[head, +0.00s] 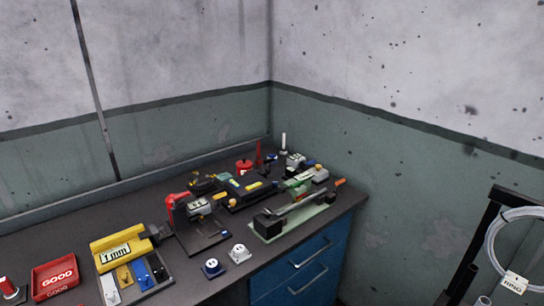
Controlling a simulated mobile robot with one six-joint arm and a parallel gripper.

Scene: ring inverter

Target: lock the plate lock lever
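My gripper is not in view. On the right end of the workbench, a pale green plate (314,221) carries a dark fixture (268,221).
Two small round pieces (212,268) (239,253) lie near the front edge. Blue drawers (305,265) are below. A rack with a ring (497,235) stands at right.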

